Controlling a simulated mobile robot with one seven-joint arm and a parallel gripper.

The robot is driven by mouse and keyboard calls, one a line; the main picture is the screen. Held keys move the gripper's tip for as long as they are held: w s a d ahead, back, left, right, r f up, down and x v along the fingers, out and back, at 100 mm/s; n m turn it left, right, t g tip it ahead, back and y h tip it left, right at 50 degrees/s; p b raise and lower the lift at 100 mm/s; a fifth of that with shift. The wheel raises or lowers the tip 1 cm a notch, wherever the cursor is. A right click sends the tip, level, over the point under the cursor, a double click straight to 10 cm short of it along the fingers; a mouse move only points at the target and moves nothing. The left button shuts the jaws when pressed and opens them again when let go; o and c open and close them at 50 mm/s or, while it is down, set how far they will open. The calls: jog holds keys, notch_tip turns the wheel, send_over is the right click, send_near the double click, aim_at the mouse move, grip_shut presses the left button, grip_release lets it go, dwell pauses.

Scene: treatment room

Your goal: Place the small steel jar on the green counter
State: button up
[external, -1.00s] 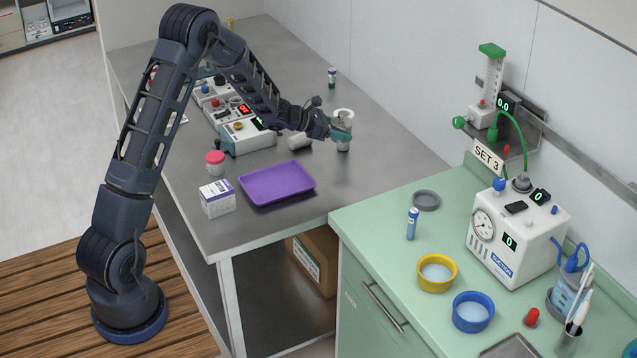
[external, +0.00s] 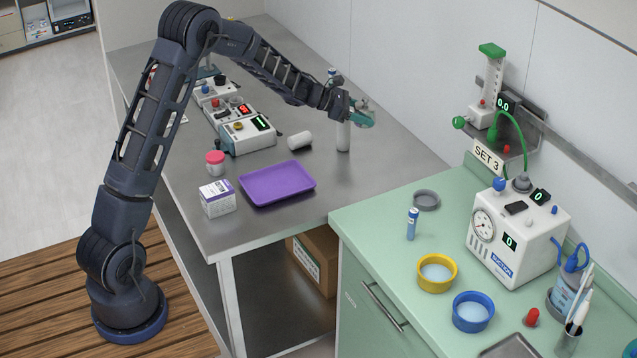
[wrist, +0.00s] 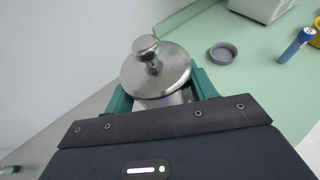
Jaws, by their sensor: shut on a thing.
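The small steel jar (wrist: 157,72), with a round lid and a knob on top, sits between the teal fingers of my gripper (wrist: 163,97) in the wrist view. My gripper (external: 362,116) is shut on it and holds it upright above the grey table, near the wall. In the external view the fingers hide most of the jar. The green counter (external: 375,222) lies to the right and nearer the camera, apart from my gripper. It also shows at the right of the wrist view (wrist: 255,95).
On the counter are a grey dish (external: 426,201), a blue-and-white tube (external: 412,224), a yellow bowl (external: 437,284), a blue bowl (external: 473,325) and a suction unit (external: 518,240). The counter's front left corner is clear.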

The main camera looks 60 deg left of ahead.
jog(key=w+d+r+m+g+h, duration=0.2)
jog(key=d+m+g+h, duration=0.1)
jog(key=d, duration=0.6)
jog(key=w+d+r+m+g+h, duration=0.1)
jog(key=w+d+m+g+h, duration=0.25)
jog(key=d, duration=0.55)
jog(key=r+m+g, duration=0.1)
jog(key=m+g, duration=0.8)
send_over(436, 239)
notch_tip(436, 239, down, 20)
jog(key=shift+r, duration=0.2)
jog(key=o, duration=0.8)
jog(key=shift+f, duration=0.15)
